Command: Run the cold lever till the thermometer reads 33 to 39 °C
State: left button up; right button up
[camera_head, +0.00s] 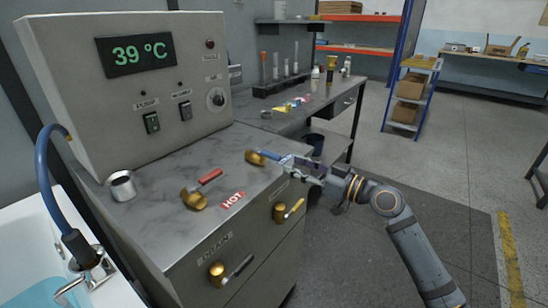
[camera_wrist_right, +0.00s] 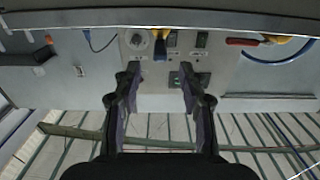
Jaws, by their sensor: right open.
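The thermometer display (camera_head: 140,51) on the upright panel reads 39 °C in green. The cold lever (camera_head: 268,154) has a blue handle on a brass body and lies at the counter's right side; it also shows in the wrist view (camera_wrist_right: 160,49). The hot lever (camera_head: 209,177), with a red handle, is left of it beside a HOT label (camera_head: 231,200). My right gripper (camera_head: 296,163) is open at the handle end of the cold lever. In the wrist view the blue handle appears centred between and just beyond the fingertips; contact cannot be told. My left gripper is not in view.
A metal cup (camera_head: 121,186) stands on the counter. Two brass valves, one marked DRAIN (camera_head: 217,272), project from the cabinet front. The white tub (camera_head: 103,291) with water and a blue hose (camera_head: 44,177) is at left. The floor right of the cabinet is clear around my arm.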

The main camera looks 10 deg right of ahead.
aim_at(281, 160)
jog(key=p+x, duration=0.1)
jog(key=x, duration=0.7)
jog(key=shift+s, duration=0.1)
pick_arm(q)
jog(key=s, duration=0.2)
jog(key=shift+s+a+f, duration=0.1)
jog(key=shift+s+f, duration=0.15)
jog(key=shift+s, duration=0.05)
pick_arm(e)
jog(key=shift+a, duration=0.1)
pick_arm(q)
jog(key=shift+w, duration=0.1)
pick_arm(e)
jog(key=shift+c, duration=0.6)
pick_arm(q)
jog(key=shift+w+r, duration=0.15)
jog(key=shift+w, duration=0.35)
pick_arm(e)
grip_shut()
